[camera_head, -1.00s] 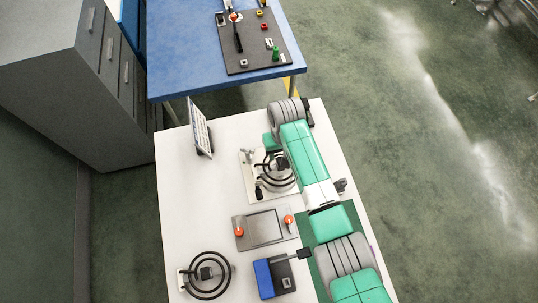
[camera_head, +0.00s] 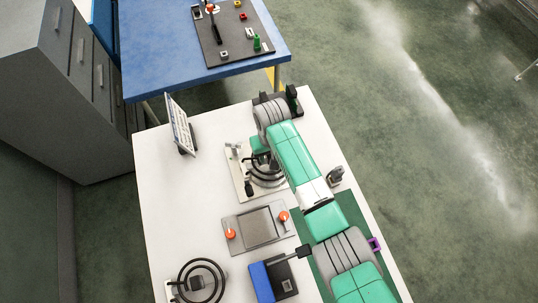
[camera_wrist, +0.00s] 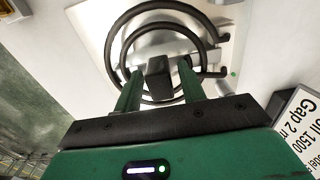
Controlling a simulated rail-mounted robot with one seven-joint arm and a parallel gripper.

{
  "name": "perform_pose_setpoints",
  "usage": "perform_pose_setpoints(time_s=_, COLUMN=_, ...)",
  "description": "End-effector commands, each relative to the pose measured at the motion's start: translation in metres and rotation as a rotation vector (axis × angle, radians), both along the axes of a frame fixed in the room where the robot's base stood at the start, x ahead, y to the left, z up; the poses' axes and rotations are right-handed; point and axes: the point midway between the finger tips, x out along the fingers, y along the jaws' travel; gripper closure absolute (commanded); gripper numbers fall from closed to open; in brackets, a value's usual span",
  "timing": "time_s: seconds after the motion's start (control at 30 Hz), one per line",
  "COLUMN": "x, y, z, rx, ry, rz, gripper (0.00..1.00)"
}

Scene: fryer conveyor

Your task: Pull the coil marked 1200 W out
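A black spiral coil (camera_head: 264,181) lies on a pale plate (camera_head: 240,185) under my arm in the head view. The same kind of coil (camera_wrist: 128,50) fills the wrist view, with a dark block (camera_wrist: 158,77) at its middle. My gripper (camera_wrist: 160,82) has its two green fingers apart, one on each side of the block, with gaps showing. Contact with the block cannot be told. A second coil (camera_head: 222,282) lies at the bottom left of the white table. No 1200 W mark is legible on either coil.
A standing sign (camera_head: 181,126) is on the white table (camera_head: 165,215); part of it in the wrist view (camera_wrist: 302,122) reads "1500" and "Gap 2". A grey plate with orange knobs (camera_head: 257,226) and a blue box (camera_head: 262,282) stand nearby. A blue table (camera_head: 160,60) is behind.

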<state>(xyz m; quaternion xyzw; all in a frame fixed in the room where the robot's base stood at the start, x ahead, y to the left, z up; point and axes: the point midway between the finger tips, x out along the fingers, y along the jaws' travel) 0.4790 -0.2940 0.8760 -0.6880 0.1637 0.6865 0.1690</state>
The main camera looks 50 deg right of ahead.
Motion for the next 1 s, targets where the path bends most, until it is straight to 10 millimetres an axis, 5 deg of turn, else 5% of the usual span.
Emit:
perform_pose_setpoints(time_s=0.2, x=0.000, y=0.000, z=0.000, rx=0.000, ry=0.000, rz=0.000, gripper=1.00)
perform_pose_setpoints(time_s=1.0, x=0.000, y=0.000, z=0.011, rx=0.001, ry=0.000, rz=0.000, gripper=1.00)
